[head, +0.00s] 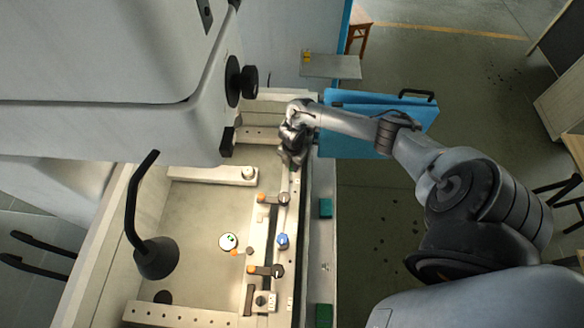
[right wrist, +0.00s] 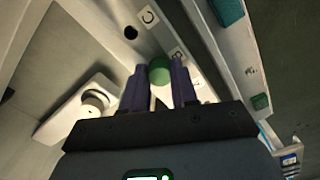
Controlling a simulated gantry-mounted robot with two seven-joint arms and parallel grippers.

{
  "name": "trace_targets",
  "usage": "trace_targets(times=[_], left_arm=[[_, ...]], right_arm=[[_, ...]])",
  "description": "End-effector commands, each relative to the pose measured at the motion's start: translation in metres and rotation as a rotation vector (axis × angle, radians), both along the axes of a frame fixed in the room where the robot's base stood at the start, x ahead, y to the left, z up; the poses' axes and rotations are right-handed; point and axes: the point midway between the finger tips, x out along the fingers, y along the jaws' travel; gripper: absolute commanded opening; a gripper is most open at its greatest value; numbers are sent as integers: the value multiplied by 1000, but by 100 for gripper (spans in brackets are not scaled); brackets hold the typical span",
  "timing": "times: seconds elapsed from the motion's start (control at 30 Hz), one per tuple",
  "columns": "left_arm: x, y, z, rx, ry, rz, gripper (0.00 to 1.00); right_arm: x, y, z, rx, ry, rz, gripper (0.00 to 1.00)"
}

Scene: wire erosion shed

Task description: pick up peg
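The peg looks to be the round green piece (right wrist: 159,72) seen between my right fingertips in the right wrist view. My right gripper (head: 293,154) is at the far end of the light rail on the machine bed in the head view. In the right wrist view its two dark fingers (right wrist: 159,80) stand apart, one on each side of the green piece. They look very close to its sides, but whether they touch it is unclear. In the head view the arm and gripper largely hide this spot. My left gripper is not in view.
A blue-topped piece (head: 282,241) and orange-ended clamps (head: 265,199) sit along the rail nearer me. A white round piece (head: 228,241) lies on the bed. A black cone on a bent tube (head: 155,258) stands at left. The machine head (head: 200,130) overhangs the far left.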

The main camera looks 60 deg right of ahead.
Motion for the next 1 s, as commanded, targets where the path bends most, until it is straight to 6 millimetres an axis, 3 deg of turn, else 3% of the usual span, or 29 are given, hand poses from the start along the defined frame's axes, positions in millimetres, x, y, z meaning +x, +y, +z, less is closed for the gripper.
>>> trace_targets(times=[0.03, 0.13, 0.57, 0.87, 1.0], left_arm=[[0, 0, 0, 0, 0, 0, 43], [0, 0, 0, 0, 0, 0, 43], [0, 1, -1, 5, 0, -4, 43], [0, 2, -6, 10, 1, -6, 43], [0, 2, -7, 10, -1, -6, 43]], right_arm=[[0, 0, 0, 0, 0, 0, 14], [0, 0, 0, 0, 0, 0, 0], [1, 0, 6, 0, -2, 0, 0], [1, -1, 43, -1, -4, 3, 0], [-27, -13, 56, -6, 3, 5, 0]])
